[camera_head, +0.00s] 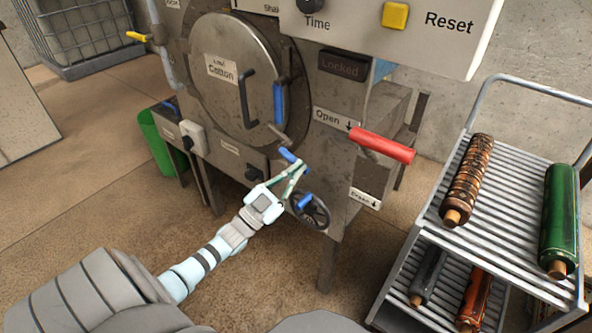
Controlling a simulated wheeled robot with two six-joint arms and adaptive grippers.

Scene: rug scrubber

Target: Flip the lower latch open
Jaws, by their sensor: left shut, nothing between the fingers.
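The scrubber's round steel door (220,80) is closed, with a "Cotton" label and a dark bar handle. A blue latch grip (278,103) stands upright at the door's right edge. Below it, another blue grip (288,155), which looks like the lower latch, sticks out near the door's lower right edge. My left gripper (296,168) is shut and empty, its fingertips right by this lower grip. I cannot tell whether they touch it. The gripper partly covers the area below the latch. My right gripper is not in view.
A handwheel (309,211) with a blue knob sits just right of my left gripper. A red lever (382,146) juts out beside the "Open" label. A wire-shelf cart (510,205) with several rolls stands at right.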

